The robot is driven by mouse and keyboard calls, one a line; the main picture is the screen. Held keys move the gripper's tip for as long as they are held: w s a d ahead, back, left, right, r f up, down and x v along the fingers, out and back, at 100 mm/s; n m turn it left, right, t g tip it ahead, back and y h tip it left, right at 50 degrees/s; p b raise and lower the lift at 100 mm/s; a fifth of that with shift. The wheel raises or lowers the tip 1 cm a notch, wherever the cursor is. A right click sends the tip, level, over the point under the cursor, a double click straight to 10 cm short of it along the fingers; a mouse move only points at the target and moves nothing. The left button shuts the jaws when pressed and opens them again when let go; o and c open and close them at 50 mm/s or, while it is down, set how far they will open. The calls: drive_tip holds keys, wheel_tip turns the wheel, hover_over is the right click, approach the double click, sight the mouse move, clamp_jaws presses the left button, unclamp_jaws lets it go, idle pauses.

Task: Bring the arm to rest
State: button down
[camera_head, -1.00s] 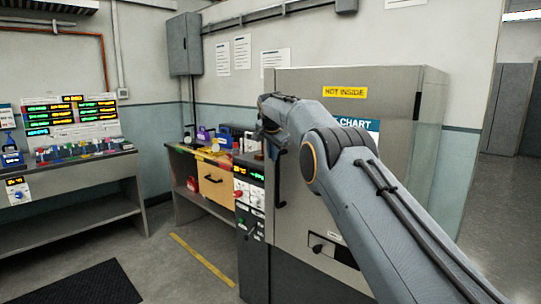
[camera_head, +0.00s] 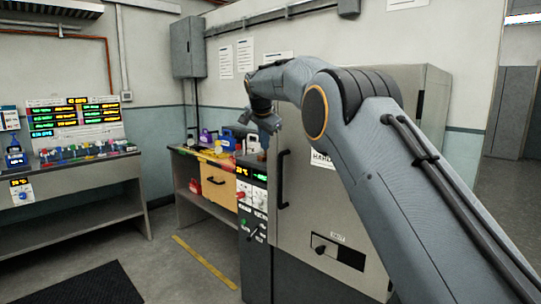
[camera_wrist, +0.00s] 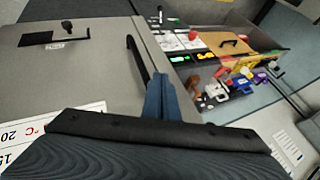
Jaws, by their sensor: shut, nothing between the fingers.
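My gripper (camera_head: 268,124) is at the end of my arm, in front of the upper left part of the grey oven cabinet (camera_head: 340,200). In the wrist view my gripper's blue fingers (camera_wrist: 162,95) are together with nothing between them. They appear near the cabinet's dark door handle (camera_wrist: 138,62), which also shows in the head view (camera_head: 282,180). I cannot tell the exact gap between fingers and handle. My arm runs from the lower right, bends at a high elbow and hides much of the cabinet.
A bench (camera_head: 178,165) with padlocks and a yellow drawer panel (camera_head: 218,186) stands left of the cabinet. A control panel (camera_head: 252,205) is on the cabinet's left side. Another bench (camera_head: 80,165) with a display board stands far left.

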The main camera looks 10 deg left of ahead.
drive_tip(key=s+d+f+n+g, duration=0.2)
drive_tip(key=s+d+f, duration=0.4)
drive_tip(key=s+d, duration=0.35)
drive_tip(key=s+d+f+n+g, duration=0.2)
drive_tip(key=s+d+f+n, duration=0.1)
drive_tip(key=s+d+f, duration=0.55)
drive_tip(key=s+d+f+n+g, duration=0.1)
drive_tip(key=s+d+f, duration=0.3)
drive_tip(key=s, duration=0.7)
drive_tip(key=s+d+f+n+g, duration=0.1)
drive_tip(key=s+d+f, duration=0.3)
drive_tip(key=s, duration=0.8)
drive_tip(key=s+d+f+n+g, duration=0.1)
drive_tip(key=s+d+f, duration=0.3)
drive_tip(key=s, duration=0.8)
drive_tip(key=shift+d, duration=0.5)
drive_tip(key=c, duration=2.5)
unclamp_jaws()
